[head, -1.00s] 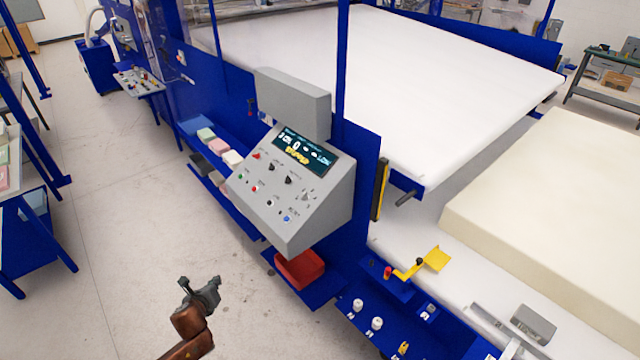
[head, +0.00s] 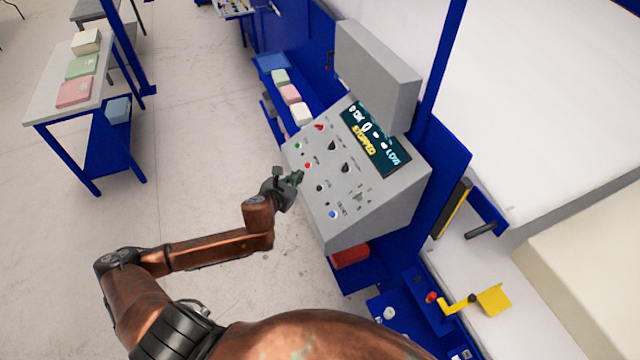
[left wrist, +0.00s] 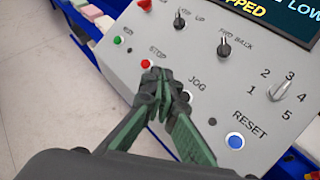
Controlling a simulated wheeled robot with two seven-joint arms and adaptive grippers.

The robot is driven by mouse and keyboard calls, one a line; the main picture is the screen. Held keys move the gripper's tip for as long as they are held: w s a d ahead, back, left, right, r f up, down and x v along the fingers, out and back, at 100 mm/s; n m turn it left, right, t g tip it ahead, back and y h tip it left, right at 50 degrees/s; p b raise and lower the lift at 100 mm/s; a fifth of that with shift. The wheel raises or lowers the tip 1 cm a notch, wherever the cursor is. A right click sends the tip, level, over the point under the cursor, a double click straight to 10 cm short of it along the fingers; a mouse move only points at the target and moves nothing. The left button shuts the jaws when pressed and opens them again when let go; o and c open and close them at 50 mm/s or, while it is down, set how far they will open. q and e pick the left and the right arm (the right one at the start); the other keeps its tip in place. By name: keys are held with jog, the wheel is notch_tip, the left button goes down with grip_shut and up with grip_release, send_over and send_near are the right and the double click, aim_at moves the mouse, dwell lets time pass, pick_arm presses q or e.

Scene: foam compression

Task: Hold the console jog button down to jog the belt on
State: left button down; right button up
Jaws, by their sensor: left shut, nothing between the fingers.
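The grey console (head: 395,205) has a sloped panel with several buttons and knobs. The black jog button (head: 320,187) sits between the red stop button (head: 308,165) and the blue reset button (head: 333,214). In the left wrist view the JOG label (left wrist: 197,83) shows, and the jog button (left wrist: 188,96) is partly hidden behind my fingers. My left gripper (head: 298,177) is shut and empty at the panel's left side. In the wrist view its fingertips (left wrist: 157,74) overlap the panel just below the stop button (left wrist: 145,63); whether they touch cannot be told. My right gripper is out of view.
The console display (head: 375,138) reads STOPPED. The white belt (head: 550,90) lies behind the console, with a cream foam block (head: 590,235) at right. A yellow lever (head: 490,300) stands at lower right. A table with foam samples (head: 55,105) is at left; the floor between is clear.

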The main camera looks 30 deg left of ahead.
aim_at(319, 188)
pick_arm(q)
jog(key=f+b, duration=0.1)
jog(key=b, duration=0.1)
jog(key=w+d+f+b, duration=0.1)
jog(key=f+b, duration=0.1)
jog(key=w+d+f+b, duration=0.1)
jog(key=f+b, duration=0.1)
jog(key=shift+w+d+f+b, duration=0.1)
jog(key=shift+w+f+b, duration=0.15)
jog(key=shift+b, duration=0.15)
jog(key=shift+w+d+f+b, duration=0.3)
jog(key=shift+w+f, duration=0.45)
jog(key=shift+w, duration=0.05)
jog(key=shift+w+f, duration=0.1)
jog(key=shift+f, duration=0.1)
jog(key=shift+d+f, duration=0.1)
jog(key=shift+d, duration=0.05)
jog(key=shift+f, duration=0.1)
